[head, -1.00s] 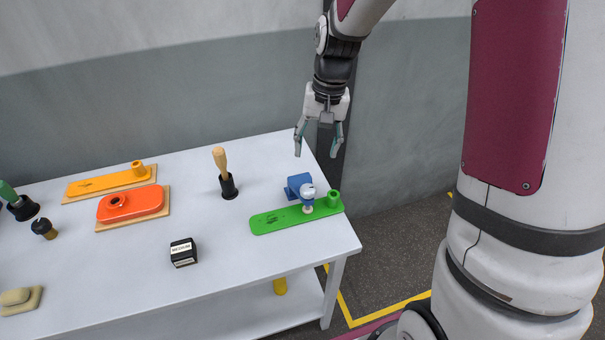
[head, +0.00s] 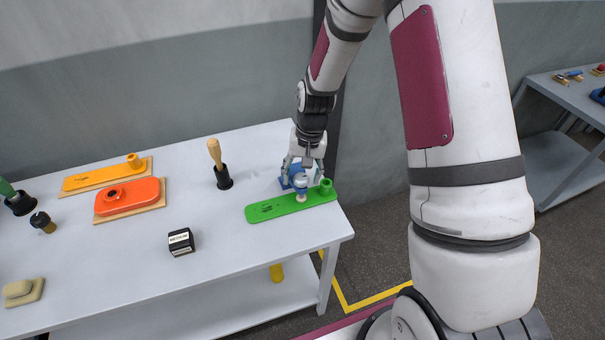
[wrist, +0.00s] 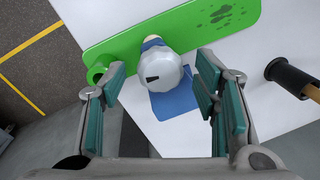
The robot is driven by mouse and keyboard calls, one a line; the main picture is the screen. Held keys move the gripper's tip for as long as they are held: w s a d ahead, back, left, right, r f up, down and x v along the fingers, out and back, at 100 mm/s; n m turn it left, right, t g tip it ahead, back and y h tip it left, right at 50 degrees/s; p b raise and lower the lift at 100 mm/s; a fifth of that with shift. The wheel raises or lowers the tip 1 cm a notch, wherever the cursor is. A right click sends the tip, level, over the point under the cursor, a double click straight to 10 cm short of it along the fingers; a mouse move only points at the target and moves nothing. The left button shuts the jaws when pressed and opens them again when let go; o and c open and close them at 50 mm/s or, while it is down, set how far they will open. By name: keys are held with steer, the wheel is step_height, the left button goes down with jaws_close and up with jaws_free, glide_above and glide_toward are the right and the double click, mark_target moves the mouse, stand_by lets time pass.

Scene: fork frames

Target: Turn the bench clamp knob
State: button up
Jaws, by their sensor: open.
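The bench clamp is blue (head: 284,182) with a pale grey, faceted knob (wrist: 161,68) on top that bears a small dark mark. It stands at the right end of the table, by the green plate (head: 265,211). My gripper (head: 303,178) is open, with its fingers down around the clamp in the head view and partly covering it. In the wrist view, my gripper (wrist: 160,98) has its teal finger pads apart, one on each side of the knob. A gap shows between the pads and the knob. Part of the blue clamp shows below the knob there.
The green plate carries an upright green tube (head: 326,185) close to the clamp. A wooden-handled tool in a black holder (head: 223,178) and a black box (head: 181,242) stand to the left. Orange plates lie further left. The table's right edge is close.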

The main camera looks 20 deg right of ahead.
steer(key=c, duration=1.2)
steer(key=shift+o, duration=0.2)
steer(key=shift+m, duration=0.9)
steer(key=o, duration=1.2)
steer(key=shift+c, duration=0.2)
step_height(320, 180, up, 12)
steer(key=d, duration=0.1)
steer(key=shift+s, duration=0.35)
steer(key=shift+d, duration=0.1)
